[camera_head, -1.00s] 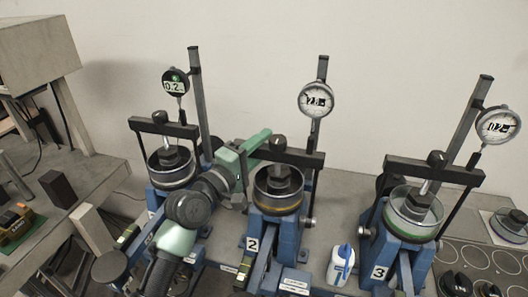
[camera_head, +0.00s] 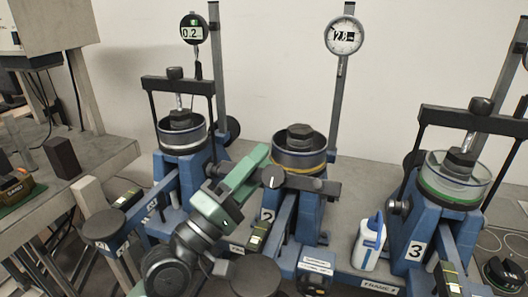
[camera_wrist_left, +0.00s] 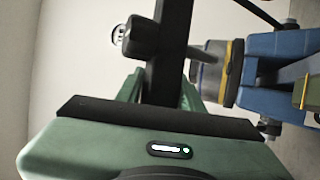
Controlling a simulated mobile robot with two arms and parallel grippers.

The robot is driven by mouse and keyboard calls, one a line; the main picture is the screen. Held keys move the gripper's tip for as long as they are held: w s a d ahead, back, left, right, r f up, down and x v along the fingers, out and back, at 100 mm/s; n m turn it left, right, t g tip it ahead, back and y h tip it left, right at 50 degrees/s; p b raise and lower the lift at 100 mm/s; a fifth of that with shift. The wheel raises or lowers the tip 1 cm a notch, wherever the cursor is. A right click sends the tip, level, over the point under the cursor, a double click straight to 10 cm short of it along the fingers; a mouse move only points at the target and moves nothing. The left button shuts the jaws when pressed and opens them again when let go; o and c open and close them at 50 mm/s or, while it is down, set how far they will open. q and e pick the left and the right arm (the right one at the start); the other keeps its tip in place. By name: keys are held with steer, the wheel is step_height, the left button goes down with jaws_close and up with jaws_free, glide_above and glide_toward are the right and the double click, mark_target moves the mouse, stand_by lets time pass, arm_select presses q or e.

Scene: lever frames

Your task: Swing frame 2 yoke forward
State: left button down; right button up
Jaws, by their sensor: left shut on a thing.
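Frame 2 (camera_head: 312,222) is the blue stand in the middle, with a label "2". Its yoke, a dark crossbar (camera_head: 315,187) with a knob, is tilted forward and lies low in front of the round cell (camera_head: 300,150), whose top is uncovered. My left gripper (camera_head: 258,172), green, reaches in from the lower left and is shut on the yoke near its left end. In the left wrist view the black yoke bar (camera_wrist_left: 172,50) stands between the green fingers, with its knob (camera_wrist_left: 140,38) beside it. My right gripper is not in view.
Frame 1 (camera_head: 165,190) at left and frame 3 (camera_head: 412,225) at right have upright yokes over their cells. Frame 2's dial gauge (camera_head: 343,36) stands on its post behind. A white-and-blue bottle (camera_head: 369,245) stands between frames 2 and 3. A dark round pad (camera_head: 257,275) is at front.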

arm_select(q)
steer(key=shift+s+a+f+b, duration=0.25)
steer(key=shift+s+f+b, duration=0.15)
steer(key=shift+s+f, duration=0.3)
steer(key=shift+s+a+f+b, duration=0.25)
steer(key=shift+s+f+b, duration=0.15)
steer(key=shift+f, duration=0.4)
steer(key=shift+s+a+f+b, duration=0.25)
steer(key=shift+s+f+b, duration=0.1)
steer(key=shift+s+f, duration=0.35)
steer(key=c, duration=1.1)
jaws_free()
steer(key=shift+o, duration=0.4)
steer(key=shift+s+a, duration=0.15)
steer(key=shift+s, duration=0.15)
steer(key=shift+w, duration=0.15)
steer(key=shift+f, duration=0.15)
